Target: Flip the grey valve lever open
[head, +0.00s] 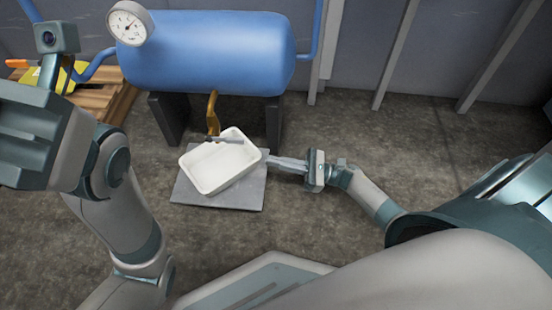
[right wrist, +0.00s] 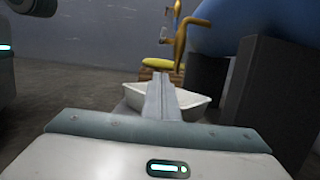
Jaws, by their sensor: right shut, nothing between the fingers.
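The grey valve lever (head: 224,139) is a thin bar at the lower end of the brass drain pipe (head: 212,112), under the blue tank. In the head view it lies roughly sideways above the white pan. In the right wrist view the brass pipe (right wrist: 183,40) hangs beyond the fingers; the lever is too small to make out surely. My right gripper (head: 270,160) is shut and empty, its fingertips by the pan's right edge, to the right of and apart from the lever. The right wrist view shows its fingers (right wrist: 163,88) together. My left gripper body (head: 40,135) is at far left; its fingertips do not show.
The white pan (head: 196,184) stands tilted in plan on a grey slab (head: 245,200) below the pipe. The blue tank (head: 210,55) with a gauge (head: 130,23) rests on dark supports (head: 168,120). A wooden pallet (head: 105,100) is at left. Floor at right is clear.

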